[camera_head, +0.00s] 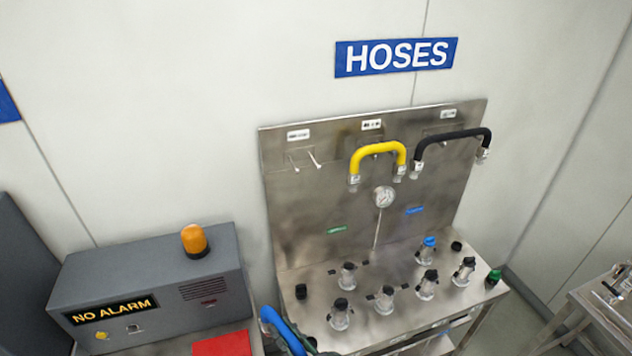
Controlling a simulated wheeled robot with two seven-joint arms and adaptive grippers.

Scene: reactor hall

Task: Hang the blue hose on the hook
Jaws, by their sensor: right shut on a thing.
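The blue hose (276,325) shows at the bottom edge, left of the steel bench, and only its upper curved part is in view. My right gripper (296,345) is shut on it; most of the gripper is below the frame. An empty hook (306,160) with two prongs sticks out of the upper left of the steel back panel (285,215), under a small white label. A yellow hose (378,149) hangs on the middle hook and a black hose (452,135) on the right one. My left gripper is not in view.
The steel bench (385,270) carries several fittings with black caps, one blue-topped fitting (427,247) and a green cap (494,277). A grey alarm box (150,275) with an orange lamp (194,240) stands at left. A blue HOSES sign (396,57) is on the wall.

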